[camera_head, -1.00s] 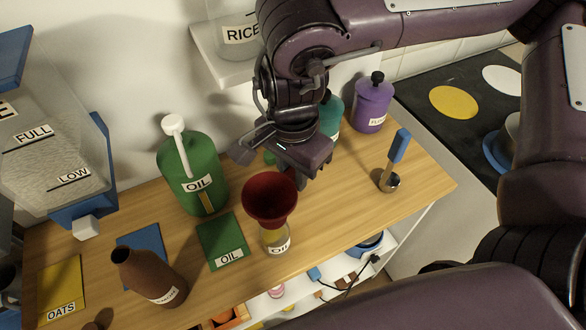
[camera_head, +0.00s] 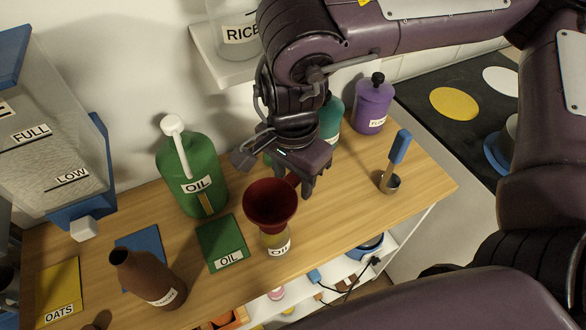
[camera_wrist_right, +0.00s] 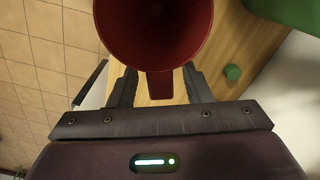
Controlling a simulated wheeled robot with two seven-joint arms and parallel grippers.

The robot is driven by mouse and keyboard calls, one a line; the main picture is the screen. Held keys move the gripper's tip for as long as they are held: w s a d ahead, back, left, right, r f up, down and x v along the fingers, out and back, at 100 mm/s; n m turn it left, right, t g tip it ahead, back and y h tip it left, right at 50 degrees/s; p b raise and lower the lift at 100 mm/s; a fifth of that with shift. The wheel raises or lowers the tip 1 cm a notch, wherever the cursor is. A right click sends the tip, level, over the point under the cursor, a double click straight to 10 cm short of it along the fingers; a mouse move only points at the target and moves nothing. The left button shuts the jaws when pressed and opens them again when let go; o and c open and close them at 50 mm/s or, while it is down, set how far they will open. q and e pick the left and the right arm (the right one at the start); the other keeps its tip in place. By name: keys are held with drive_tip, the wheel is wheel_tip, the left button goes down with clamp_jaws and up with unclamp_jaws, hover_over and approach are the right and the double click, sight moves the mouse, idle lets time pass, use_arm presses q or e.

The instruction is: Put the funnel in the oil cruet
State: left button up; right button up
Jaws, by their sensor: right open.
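The dark red funnel (camera_head: 270,204) sits over the mouth of the small glass oil cruet (camera_head: 275,243), which stands upright on the wooden counter with an OIL label. The funnel's bowl hides its spout and the cruet's mouth. My right gripper (camera_head: 312,188) is just behind and right of the funnel, open. In the right wrist view, the funnel (camera_wrist_right: 155,30) fills the top middle, and its handle tab lies between the spread fingers of the right gripper (camera_wrist_right: 160,88), with gaps on both sides. My left gripper is not in view.
A green oil can (camera_head: 193,175) and a green OIL mat (camera_head: 218,238) are left of the cruet. A brown bottle (camera_head: 150,280) stands front left. A blue-handled scoop (camera_head: 395,165) and purple jar (camera_head: 372,105) are right. The counter (camera_head: 340,215) between cruet and scoop is clear.

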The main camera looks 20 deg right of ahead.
drive_tip(key=shift+r, duration=0.4)
wheel_tip(320, 180, up, 12)
drive_tip(key=p, duration=0.2)
drive_tip(key=shift+r, duration=0.25)
